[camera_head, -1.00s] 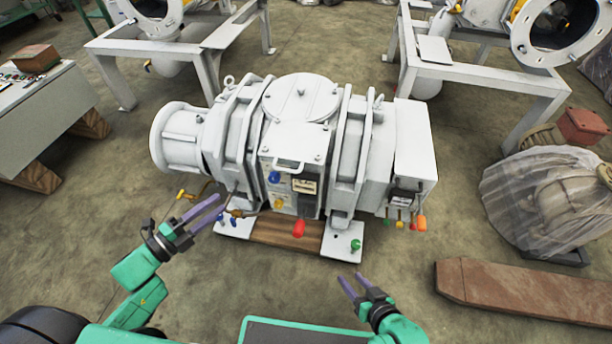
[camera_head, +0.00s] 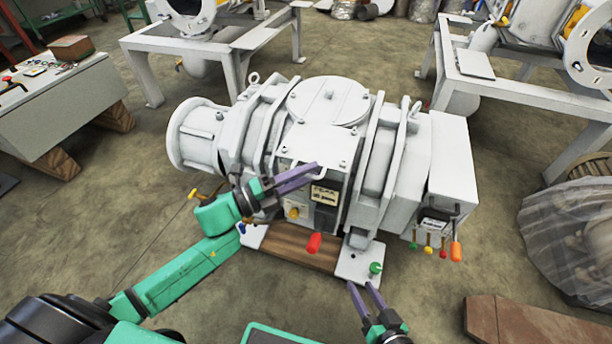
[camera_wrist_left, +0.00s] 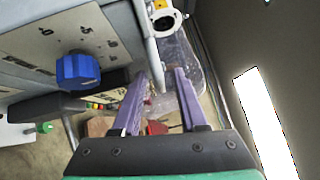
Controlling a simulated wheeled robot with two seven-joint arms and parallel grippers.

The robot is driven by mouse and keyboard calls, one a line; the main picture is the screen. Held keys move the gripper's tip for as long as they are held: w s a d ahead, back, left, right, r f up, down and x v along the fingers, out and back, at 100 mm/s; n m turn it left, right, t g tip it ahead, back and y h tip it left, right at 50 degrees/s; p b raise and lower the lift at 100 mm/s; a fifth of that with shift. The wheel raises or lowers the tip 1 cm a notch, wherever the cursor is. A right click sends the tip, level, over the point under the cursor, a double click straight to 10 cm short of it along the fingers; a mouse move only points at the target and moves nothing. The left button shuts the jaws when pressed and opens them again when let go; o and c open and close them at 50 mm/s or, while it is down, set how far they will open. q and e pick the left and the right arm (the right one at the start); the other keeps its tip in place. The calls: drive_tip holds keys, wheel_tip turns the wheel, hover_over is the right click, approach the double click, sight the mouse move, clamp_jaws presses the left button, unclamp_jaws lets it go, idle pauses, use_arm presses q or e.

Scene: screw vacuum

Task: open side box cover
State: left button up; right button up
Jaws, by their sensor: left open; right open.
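The white pump machine (camera_head: 262,138) stands in the middle of the head view. Its front box has a white sloped cover (camera_head: 325,147) with a bar handle (camera_head: 321,172) at the lower edge. The cover looks shut. My left gripper (camera_head: 315,173) is open at this handle. In the left wrist view a grey bar (camera_wrist_left: 150,45) runs down to the purple fingers (camera_wrist_left: 160,76) and appears to pass between their tips; contact cannot be told. A blue knob (camera_wrist_left: 78,70) is on the panel beside them. My right gripper (camera_head: 361,286) is open and empty in front of the machine's base.
A red knob (camera_head: 314,243) and a green knob (camera_head: 376,268) stick out low at the front. Coloured levers (camera_head: 429,250) hang from the right-hand box (camera_head: 455,165). A wooden beam (camera_head: 540,325) lies at lower right. Floor left of the machine is mostly clear.

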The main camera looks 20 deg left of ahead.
use_arm(q)
clamp_jaws()
idle(1.4)
